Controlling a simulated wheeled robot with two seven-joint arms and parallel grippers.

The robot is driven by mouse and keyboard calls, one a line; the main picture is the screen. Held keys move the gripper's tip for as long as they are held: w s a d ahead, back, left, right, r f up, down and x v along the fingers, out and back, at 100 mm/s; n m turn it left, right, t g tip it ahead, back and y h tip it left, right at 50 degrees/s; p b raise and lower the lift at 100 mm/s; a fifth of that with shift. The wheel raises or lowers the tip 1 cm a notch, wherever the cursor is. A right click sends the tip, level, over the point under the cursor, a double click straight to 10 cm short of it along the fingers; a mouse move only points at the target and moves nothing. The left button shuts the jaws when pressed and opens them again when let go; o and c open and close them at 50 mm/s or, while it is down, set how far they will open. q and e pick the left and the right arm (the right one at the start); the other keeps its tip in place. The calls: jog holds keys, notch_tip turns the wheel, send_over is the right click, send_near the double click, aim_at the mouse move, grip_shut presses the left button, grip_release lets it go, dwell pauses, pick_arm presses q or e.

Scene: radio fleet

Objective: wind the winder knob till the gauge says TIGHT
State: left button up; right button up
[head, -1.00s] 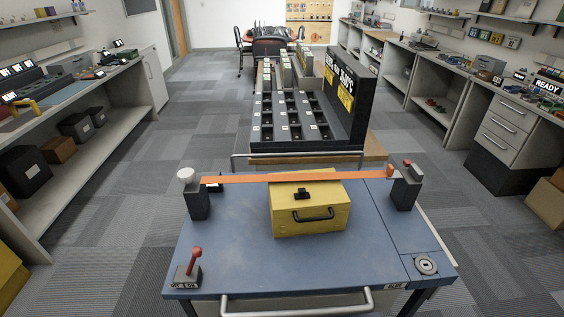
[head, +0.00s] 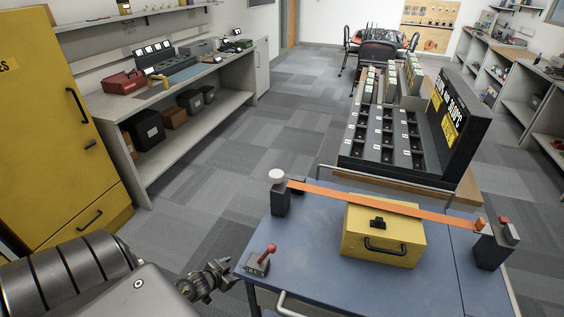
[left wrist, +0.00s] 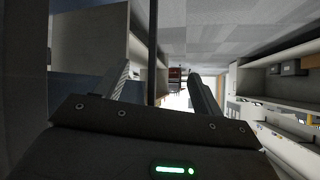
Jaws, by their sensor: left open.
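The white round winder knob (head: 276,176) tops a dark post at the left back corner of the blue cart top (head: 310,235). An orange strap (head: 375,198) runs from this post, over a yellow box (head: 383,243), to a dark post (head: 490,250) on the right. I cannot make out a gauge reading. My left gripper shows in the left wrist view (left wrist: 160,78) with its two fingers apart and nothing between them. In the head view my left arm comes in low at the left, its end beside the cart's near left corner, well short of the knob. My right gripper is out of view.
A red-balled lever (head: 262,260) stands on the cart's near left corner. A dark slotted rack (head: 385,135) stands behind the cart. A yellow cabinet (head: 50,130) and a grey workbench (head: 195,75) line the left. Carpet floor is clear between bench and cart.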

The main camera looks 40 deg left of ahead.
pick_arm(q)
jog(key=w+a+r+t+p, duration=0.1)
jog(key=w+r, duration=0.2)
jog(key=r, duration=0.3)
jog(key=w+a+r+m+t+h, duration=0.1)
jog(key=w+r, duration=0.2)
jog(key=r, duration=0.4)
jog(key=w+a+r+t+p, duration=0.1)
jog(key=w+r+t, duration=0.15)
jog(key=r, duration=0.35)
jog(key=m+t+h, duration=0.1)
jog(key=t+h, duration=0.1)
jog(key=h, duration=0.3)
send_near(281, 171)
jog(key=p+x, duration=0.1)
jog(key=x, duration=0.2)
jog(key=p+x, duration=0.1)
jog(key=x, duration=0.2)
jog(key=p+x, duration=0.1)
jog(key=x, duration=0.2)
jog(key=shift+f, duration=0.35)
jog(key=shift+w+d+f, duration=0.1)
jog(key=shift+w+d, duration=0.1)
jog(key=shift+w, duration=0.35)
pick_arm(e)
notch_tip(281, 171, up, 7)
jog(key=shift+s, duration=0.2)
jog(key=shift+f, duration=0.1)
